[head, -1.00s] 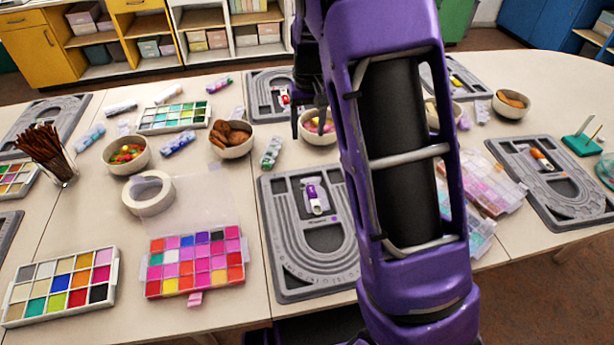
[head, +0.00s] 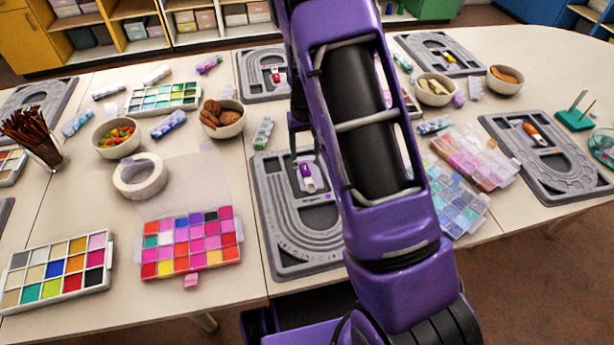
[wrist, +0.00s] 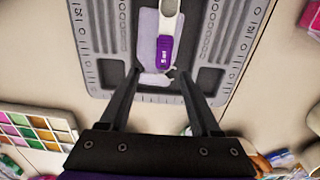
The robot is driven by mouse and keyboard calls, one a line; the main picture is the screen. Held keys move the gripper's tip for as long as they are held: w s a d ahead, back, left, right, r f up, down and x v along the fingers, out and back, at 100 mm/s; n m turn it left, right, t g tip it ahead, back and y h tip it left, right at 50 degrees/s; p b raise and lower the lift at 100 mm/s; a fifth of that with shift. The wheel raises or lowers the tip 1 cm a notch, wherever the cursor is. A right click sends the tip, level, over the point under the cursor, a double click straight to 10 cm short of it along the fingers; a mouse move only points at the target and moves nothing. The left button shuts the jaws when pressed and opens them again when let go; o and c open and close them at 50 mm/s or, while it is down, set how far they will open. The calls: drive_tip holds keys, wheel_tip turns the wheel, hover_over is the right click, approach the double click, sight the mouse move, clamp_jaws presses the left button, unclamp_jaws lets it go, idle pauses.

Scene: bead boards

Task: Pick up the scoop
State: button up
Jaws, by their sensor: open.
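A scoop with a purple handle and pale end (head: 306,176) lies in the middle recess of the nearest grey bead board (head: 272,245). In the wrist view the scoop's purple handle (wrist: 164,52) points toward me, and its pale bowl end runs toward the top edge. My gripper (wrist: 160,74) is open and empty. Its two fingertips are above the board, one on each side of the near end of the handle and apart from it. In the head view the gripper is mostly hidden behind my purple arm.
Other boards hold a red scoop (head: 276,76), an orange scoop (head: 532,130) and a yellow scoop (head: 449,57). A bowl of brown pieces (head: 223,119), a tape roll (head: 140,176) and a bright bead box (head: 189,243) stand left of the nearest board. Pale bead boxes (head: 473,155) lie right.

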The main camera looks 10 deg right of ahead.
sight(304, 166)
drive_tip(key=f, duration=0.4)
drive_tip(key=shift+s+a, duration=0.2)
drive_tip(key=shift+s, duration=0.1)
drive_tip(key=shift+w+f, duration=0.1)
drive_tip(key=shift+f, duration=0.35)
drive_tip(key=shift+c, duration=0.3)
clamp_jaws()
